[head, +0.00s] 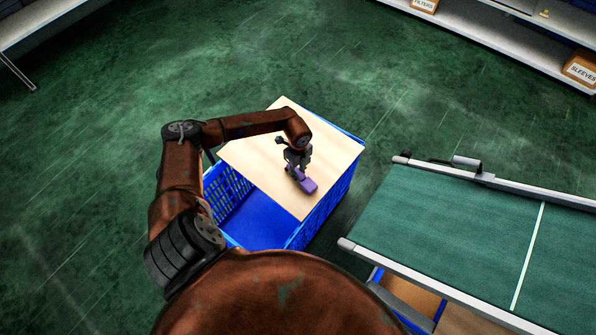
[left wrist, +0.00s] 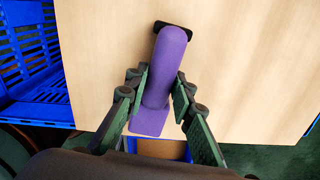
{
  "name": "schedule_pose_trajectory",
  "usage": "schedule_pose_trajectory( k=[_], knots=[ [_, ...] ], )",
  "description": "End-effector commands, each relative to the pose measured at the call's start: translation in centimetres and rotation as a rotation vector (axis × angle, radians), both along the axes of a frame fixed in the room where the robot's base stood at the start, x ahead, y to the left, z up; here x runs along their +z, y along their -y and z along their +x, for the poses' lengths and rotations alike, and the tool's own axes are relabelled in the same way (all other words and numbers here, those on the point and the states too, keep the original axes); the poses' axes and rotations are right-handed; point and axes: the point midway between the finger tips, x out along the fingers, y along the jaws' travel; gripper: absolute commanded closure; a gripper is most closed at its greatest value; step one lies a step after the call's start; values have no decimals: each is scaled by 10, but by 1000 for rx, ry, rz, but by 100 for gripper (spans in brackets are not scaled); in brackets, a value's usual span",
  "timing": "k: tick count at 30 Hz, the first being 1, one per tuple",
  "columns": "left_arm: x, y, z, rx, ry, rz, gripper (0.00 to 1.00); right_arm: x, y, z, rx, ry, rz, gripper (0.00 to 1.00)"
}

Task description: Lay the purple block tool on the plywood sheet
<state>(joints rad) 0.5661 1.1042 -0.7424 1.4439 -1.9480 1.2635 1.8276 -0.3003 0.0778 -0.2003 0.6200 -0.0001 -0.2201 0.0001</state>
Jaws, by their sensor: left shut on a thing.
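The purple block tool (head: 307,185) is in my left gripper (head: 297,172), over the plywood sheet (head: 270,160). In the left wrist view the purple tool (left wrist: 166,70) lies between the two green-padded fingers of the left gripper (left wrist: 160,95), with a dark piece at its far end. The left gripper is shut on it. The pale plywood (left wrist: 240,60) fills the background there. I cannot tell whether the tool touches the sheet. My right gripper is not in view.
The plywood lies across the top of a blue crate (head: 228,190), whose left part is open. A green-topped table (head: 450,230) with a pale rail stands to the right. Shelves with boxes (head: 580,70) are at the upper right.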

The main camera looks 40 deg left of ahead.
Motion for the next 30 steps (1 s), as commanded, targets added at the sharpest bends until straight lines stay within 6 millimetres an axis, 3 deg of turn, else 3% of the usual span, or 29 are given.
schedule_pose_trajectory(
  k=[9,10,18,30],
  knots=[
    [-5,0,0,0,0,0,100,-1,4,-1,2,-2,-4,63],
    [-5,0,0,0,0,0,76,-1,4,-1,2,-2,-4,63],
    [-4,0,0,0,0,0,57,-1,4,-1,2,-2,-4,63],
    [-4,0,0,0,0,0,57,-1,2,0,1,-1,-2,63]
  ],
)
